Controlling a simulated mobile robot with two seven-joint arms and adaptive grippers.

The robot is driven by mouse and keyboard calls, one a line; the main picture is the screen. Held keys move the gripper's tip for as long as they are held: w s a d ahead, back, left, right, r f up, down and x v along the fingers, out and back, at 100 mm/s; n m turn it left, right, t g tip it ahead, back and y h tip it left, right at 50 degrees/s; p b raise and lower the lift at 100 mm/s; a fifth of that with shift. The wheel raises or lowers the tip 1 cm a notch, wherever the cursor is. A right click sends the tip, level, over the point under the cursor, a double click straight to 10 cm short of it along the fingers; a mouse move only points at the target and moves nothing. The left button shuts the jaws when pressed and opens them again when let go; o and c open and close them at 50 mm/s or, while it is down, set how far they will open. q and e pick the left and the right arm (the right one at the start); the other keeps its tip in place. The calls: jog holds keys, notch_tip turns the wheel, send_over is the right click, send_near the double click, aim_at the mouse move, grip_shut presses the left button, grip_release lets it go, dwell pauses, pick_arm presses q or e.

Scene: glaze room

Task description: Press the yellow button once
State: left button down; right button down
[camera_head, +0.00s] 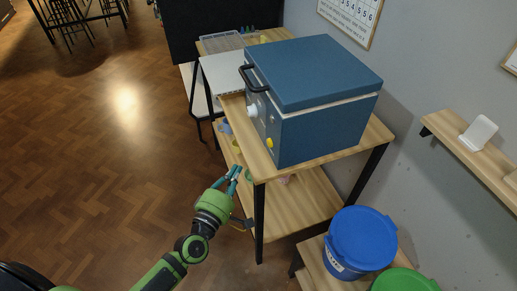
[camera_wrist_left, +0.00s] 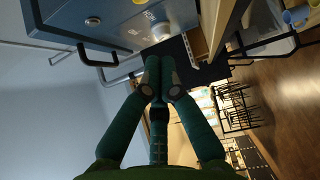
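The yellow button (camera_head: 269,143) sits low on the front panel of the blue kiln (camera_head: 319,118), below a white knob (camera_head: 252,111). My left gripper (camera_head: 236,172) is below and to the left of the button in the head view, apart from the kiln. In the left wrist view its two fingers (camera_wrist_left: 160,68) come together at the tips, with nothing seen between them. The kiln front (camera_wrist_left: 100,18) and the knob (camera_wrist_left: 160,29) show there beyond the fingers. My right gripper is not in view.
The kiln stands on a wooden table (camera_head: 341,146) with a lower shelf (camera_head: 300,208). A black handle (camera_head: 246,78) juts from the kiln's front. A blue lidded bucket (camera_head: 361,240) and a green one (camera_head: 403,281) are at lower right. The floor (camera_head: 110,150) at left is clear.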

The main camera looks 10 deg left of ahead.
aim_at(270, 143)
pick_arm(q)
jog(key=w+d, duration=0.1)
jog(key=w, duration=0.1)
jog(key=w+d+p, duration=0.1)
jog(key=w, duration=0.2)
jog(key=w+d, duration=0.1)
jog(key=w, duration=0.2)
jog(key=shift+w+d+r+p, duration=0.15)
jog(key=shift+d+r+p, duration=0.05)
jog(key=shift+d+p, duration=0.1)
jog(key=shift+w+d, duration=0.3)
jog(key=shift+d, duration=0.15)
